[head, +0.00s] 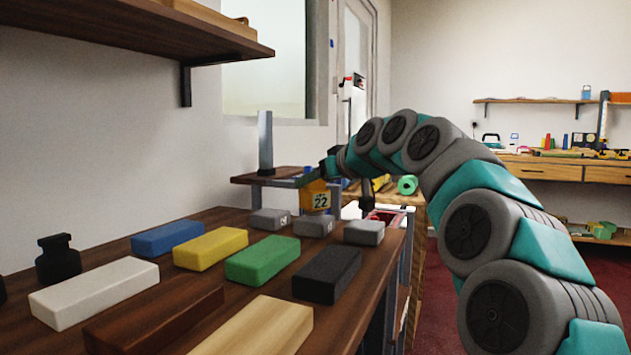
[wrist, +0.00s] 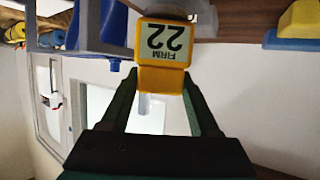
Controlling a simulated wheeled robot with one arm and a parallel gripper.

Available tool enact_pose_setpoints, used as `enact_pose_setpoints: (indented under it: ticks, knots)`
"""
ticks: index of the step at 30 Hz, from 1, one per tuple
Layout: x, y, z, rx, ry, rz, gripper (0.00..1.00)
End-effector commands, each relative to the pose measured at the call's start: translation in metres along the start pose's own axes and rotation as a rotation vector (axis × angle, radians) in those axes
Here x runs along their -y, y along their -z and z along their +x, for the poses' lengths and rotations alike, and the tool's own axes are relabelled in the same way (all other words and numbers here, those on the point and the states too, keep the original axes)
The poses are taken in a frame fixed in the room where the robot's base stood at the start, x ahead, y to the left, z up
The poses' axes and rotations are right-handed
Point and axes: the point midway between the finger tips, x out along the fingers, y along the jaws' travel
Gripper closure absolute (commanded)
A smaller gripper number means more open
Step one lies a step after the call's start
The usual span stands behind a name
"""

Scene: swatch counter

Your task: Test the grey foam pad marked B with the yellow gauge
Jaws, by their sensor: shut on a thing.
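The yellow gauge (head: 316,197) is held upright in my gripper (head: 313,181), its display reading 22. In the wrist view the gauge (wrist: 162,58) appears upside down between my dark green fingers (wrist: 161,82), and its display reads FIRM 22. Three grey foam pads lie at the far end of the counter: left (head: 270,219), middle (head: 313,226) and right (head: 364,232). The gauge's lower end is at the middle pad and looks to be touching it. Small marks show on the left and middle pads, too small to read, so I cannot tell which is B.
Blue (head: 167,237), yellow (head: 210,248), green (head: 262,259), black (head: 327,273) and white (head: 94,291) blocks lie nearer on the wooden counter (head: 215,290). A dark weight (head: 58,262) stands by the wall. A shelf (head: 140,27) overhangs at upper left.

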Motion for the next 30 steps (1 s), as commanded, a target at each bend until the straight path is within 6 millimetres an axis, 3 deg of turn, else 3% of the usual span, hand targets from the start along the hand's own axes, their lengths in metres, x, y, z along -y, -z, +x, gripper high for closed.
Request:
enact_pose_setpoints:
  ticks: [30]
  knots:
    - [0.0001,-0.0088,0.0035,0.0,0.0,0.0,1.0]
